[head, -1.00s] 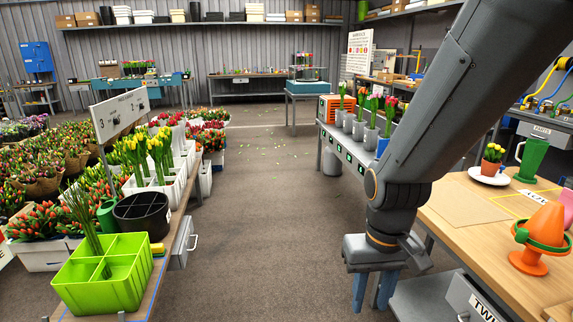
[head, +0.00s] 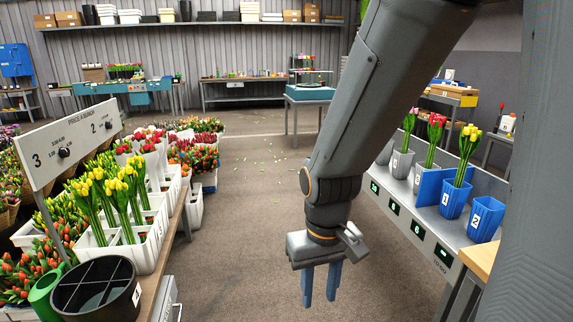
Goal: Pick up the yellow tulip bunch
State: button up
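Yellow tulip bunches (head: 108,190) stand upright in a white divided crate (head: 147,250) on the bench at left. Another yellow-topped tulip bunch (head: 466,152) stands in a blue bucket marked 1 (head: 453,200) on the right-hand counter. My gripper (head: 320,298) hangs over the aisle floor with its two blue fingers pointing down, apart and empty. It is well clear of all these bunches, between the two sides. The lower stems of the left bunches are hidden by the crate walls.
An empty blue bucket marked 2 (head: 484,218) stands beside bucket 1, with grey pots of pink tulips (head: 431,140) farther back. A black round container (head: 97,290) stands at the left bench's front. A numbered sign (head: 75,145) rises behind the yellow bunches.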

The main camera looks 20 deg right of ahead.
aim_at(467, 149)
jog(key=z, duration=0.25)
jog(key=i, duration=1.65)
jog(key=z, duration=1.55)
jog(key=i, duration=1.2)
jog(key=z, duration=0.8)
